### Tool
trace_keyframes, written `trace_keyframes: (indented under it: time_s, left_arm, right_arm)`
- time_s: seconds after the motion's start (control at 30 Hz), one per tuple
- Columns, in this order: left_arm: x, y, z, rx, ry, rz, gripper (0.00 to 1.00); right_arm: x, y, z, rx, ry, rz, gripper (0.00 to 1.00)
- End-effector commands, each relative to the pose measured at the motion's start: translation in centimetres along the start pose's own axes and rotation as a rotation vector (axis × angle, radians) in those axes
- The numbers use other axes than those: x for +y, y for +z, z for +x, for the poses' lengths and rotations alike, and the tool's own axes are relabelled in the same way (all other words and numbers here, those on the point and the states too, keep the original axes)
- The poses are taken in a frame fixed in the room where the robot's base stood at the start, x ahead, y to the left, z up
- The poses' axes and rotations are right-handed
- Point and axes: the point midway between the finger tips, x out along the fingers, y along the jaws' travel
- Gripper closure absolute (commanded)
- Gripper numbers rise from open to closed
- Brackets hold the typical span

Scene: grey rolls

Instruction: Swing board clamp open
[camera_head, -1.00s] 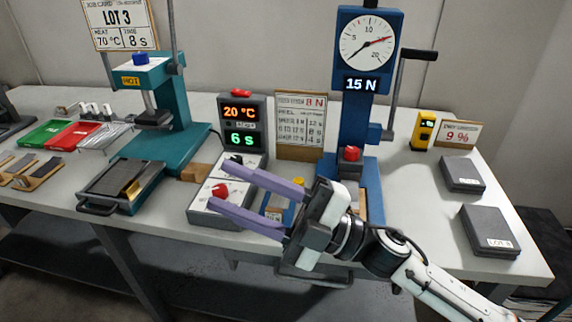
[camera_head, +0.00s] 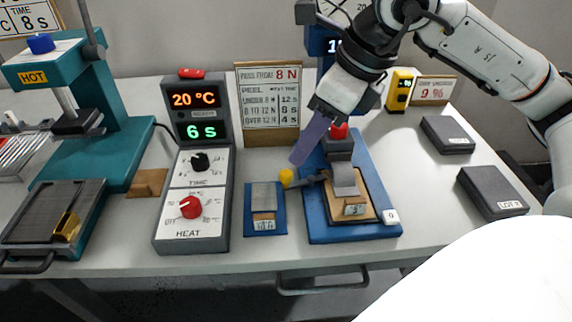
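The board clamp (camera_head: 308,180) is a dark bar with a yellow knob (camera_head: 286,178) at its left end. It reaches across to the grey strip (camera_head: 345,181) on the blue tester base (camera_head: 316,226). My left gripper is out of view.
A small blue plate (camera_head: 265,221) lies left of the tester, beside the timer and heat control box (camera_head: 193,202). A notice board (camera_head: 268,105) stands behind. Dark blocks (camera_head: 490,192) lie at the right. My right arm covers the tester's upper part.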

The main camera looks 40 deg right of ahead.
Motion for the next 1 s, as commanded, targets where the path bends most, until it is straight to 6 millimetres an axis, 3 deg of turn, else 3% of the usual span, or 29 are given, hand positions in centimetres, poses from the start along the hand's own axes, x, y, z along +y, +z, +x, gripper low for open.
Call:
trace_keyframes:
  time_s: [0.2,0.4,0.83,1.0]
  left_arm:
    - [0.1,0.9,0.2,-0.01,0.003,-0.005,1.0]
    - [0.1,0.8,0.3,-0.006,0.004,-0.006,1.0]
    - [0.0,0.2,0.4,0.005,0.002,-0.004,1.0]
    - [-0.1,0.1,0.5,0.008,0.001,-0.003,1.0]
  right_arm:
    - [0.2,-0.1,4.4,0.003,0.006,-0.001,0.62]
    - [0.2,0.0,7.2,0.001,0.006,-0.002,0.62]
    - [0.1,0.0,8.2,-0.001,0.005,-0.002,0.62]
    - [0.2,0.0,8.2,-0.001,0.005,-0.002,0.9]
